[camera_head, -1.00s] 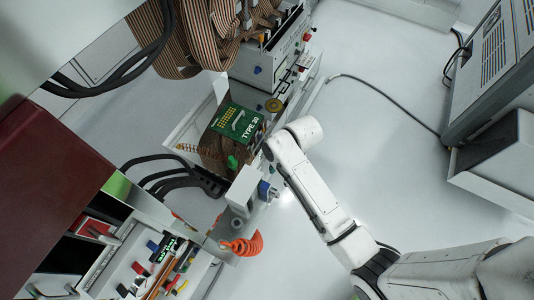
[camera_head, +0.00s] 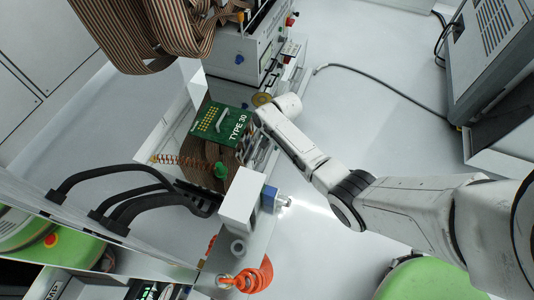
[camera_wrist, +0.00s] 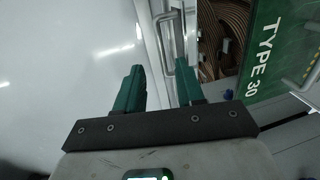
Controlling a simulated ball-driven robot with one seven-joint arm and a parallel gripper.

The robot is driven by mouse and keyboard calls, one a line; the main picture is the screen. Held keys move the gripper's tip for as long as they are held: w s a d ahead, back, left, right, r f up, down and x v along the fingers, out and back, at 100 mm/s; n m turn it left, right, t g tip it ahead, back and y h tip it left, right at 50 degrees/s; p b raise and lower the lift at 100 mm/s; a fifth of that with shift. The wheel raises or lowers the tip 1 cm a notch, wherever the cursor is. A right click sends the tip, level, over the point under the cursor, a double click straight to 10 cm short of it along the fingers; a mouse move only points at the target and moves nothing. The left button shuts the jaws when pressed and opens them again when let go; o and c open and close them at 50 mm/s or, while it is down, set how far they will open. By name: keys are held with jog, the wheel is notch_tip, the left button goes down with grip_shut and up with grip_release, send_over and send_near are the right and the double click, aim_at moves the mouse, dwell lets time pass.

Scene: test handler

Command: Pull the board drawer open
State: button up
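The green board marked TYPE 30 (camera_head: 222,125) sits in the white-walled machine in the head view. It also shows at the right of the wrist view (camera_wrist: 275,50). A metal bar handle (camera_wrist: 164,38) stands on a pale front in the wrist view; I cannot tell for sure whether it belongs to the board drawer. My gripper (camera_wrist: 160,80) has two green fingers spread apart, with nothing between the tips. The handle lies just ahead, roughly in line with the gap. In the head view my arm's end is beside the board and hides the gripper.
A white block with a blue fitting (camera_head: 269,198) and a coiled orange hose (camera_head: 256,276) stand below the board. Thick black cables (camera_head: 120,180) run at left. A grey cabinet (camera_head: 490,60) stands at upper right. The floor between is open except for a thin cable.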

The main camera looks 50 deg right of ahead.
aim_at(267, 154)
jog(key=f+b, duration=0.1)
jog(key=f, duration=0.1)
jog(key=w+f+b, duration=0.1)
jog(key=f, duration=0.2)
jog(key=f+b, duration=0.2)
jog(key=shift+w+a+f, duration=0.15)
jog(key=shift+a+f, duration=0.05)
jog(key=shift+a, duration=0.05)
jog(key=shift+c, duration=0.5)
grip_shut()
